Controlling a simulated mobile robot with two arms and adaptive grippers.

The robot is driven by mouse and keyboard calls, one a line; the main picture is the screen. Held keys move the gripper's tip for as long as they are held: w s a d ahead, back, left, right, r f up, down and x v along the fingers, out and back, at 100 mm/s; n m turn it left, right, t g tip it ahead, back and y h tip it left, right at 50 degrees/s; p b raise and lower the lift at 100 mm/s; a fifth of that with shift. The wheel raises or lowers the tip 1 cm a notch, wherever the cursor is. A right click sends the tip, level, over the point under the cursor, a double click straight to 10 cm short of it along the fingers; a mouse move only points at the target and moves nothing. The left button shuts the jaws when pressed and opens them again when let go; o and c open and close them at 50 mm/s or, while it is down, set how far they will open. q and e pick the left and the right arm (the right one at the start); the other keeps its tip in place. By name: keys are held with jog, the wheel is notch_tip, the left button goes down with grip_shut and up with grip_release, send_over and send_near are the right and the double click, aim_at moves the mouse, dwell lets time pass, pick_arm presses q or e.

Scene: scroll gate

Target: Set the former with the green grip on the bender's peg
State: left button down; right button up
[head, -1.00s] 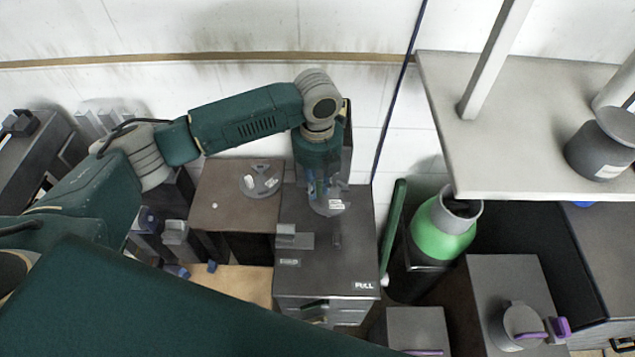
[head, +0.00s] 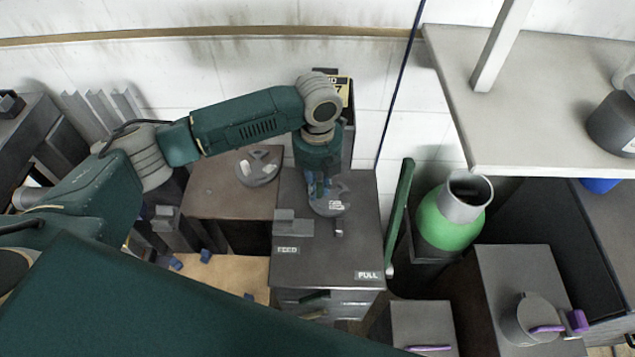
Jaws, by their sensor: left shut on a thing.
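My left gripper (head: 320,187) points down over the bender (head: 330,253), a dark grey cabinet marked FEED and FULL. It is shut on a grey disc-shaped former (head: 330,207) with white labels, held at or just above the bender's top. My fingers hide most of its grip, so I cannot make out the grip's colour. The peg does not show; the former and gripper cover that part of the top. I cannot tell whether the former touches the bender. My right gripper is not in view.
A similar grey former (head: 258,172) lies on the brown table (head: 215,192) to the left. A grey block (head: 290,224) and small post (head: 339,229) stand on the bender's top. A long green lever (head: 400,210) and green cylinder (head: 447,222) stand right. A purple-handled round part (head: 532,318) sits further right.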

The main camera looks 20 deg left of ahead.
pick_arm(q)
jog(key=shift+p, duration=0.45)
dwell(0.6)
jog(key=shift+f, duration=0.3)
dwell(0.5)
jog(key=c, duration=1.5)
grip_release()
jog(key=shift+c, duration=0.2)
notch_tip(320, 180, up, 12)
jog(key=shift+d, duration=0.15)
